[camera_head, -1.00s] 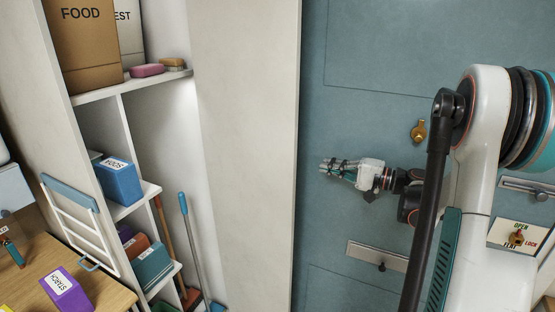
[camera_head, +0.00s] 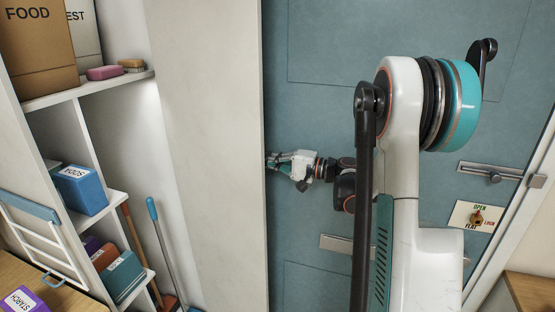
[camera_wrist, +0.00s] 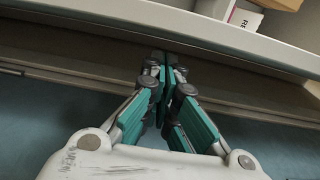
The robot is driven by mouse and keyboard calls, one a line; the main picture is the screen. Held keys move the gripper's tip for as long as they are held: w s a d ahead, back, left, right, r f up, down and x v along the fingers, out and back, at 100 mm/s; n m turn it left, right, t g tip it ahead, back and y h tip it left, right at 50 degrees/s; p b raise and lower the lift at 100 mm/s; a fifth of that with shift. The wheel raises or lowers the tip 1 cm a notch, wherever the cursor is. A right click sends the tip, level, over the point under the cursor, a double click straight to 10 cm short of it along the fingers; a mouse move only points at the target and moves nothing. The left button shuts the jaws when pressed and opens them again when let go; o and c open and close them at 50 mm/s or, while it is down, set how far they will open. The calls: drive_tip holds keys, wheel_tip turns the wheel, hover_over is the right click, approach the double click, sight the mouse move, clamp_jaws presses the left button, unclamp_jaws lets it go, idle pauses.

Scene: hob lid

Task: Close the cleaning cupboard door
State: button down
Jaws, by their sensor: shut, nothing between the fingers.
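The cleaning cupboard stands open, with a broom and mop inside. A tall pale panel (camera_head: 205,150), which looks like its open door, stands upright between the shelves and a blue-grey door. My gripper (camera_head: 270,159) is beside the panel's right edge with its fingers pointing left. The wrist view shows the gripper (camera_wrist: 167,66) with its teal fingers together and nothing between them. There its tips are close to a dark strip below a pale edge (camera_wrist: 190,28). I cannot tell whether they touch it.
Shelves at the left hold a FOOD box (camera_head: 38,45), a blue SODA box (camera_head: 80,189) and a teal box (camera_head: 122,277). A white rack (camera_head: 45,245) stands by a wooden table (camera_head: 70,301). The blue-grey door (camera_head: 330,110) behind my arm has a latch (camera_head: 490,172).

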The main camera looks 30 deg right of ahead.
drive_tip(key=shift+s+a, duration=0.2)
drive_tip(key=shift+a, duration=0.35)
